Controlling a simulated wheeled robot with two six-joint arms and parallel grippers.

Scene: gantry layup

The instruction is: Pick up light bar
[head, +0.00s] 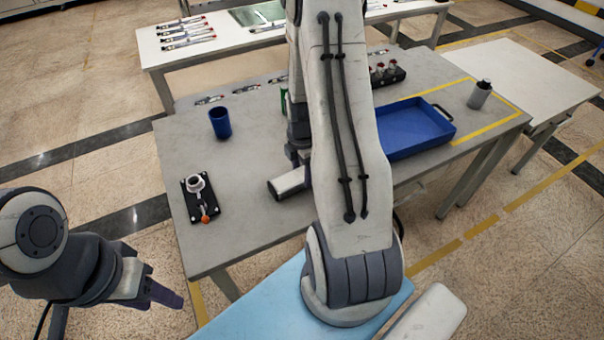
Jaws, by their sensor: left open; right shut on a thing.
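A short pale bar with dark edges (288,183), which looks like the light bar, shows on or just above the grey table, left of my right arm. Its right part is hidden behind that arm. My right gripper (297,158) points down at the bar and is shut on it. Its fingertips are mostly hidden, and I cannot tell whether the bar touches the table. My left gripper (160,293) is open and empty, low at the left, over the floor off the table's front left side.
The grey table (240,165) holds a blue cup (220,123), a black plate with a white fitting (199,198), a blue tray (415,128), a metal cylinder (480,94) and a black rack with red-topped pieces (387,74). Small tools lie along its back edge.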

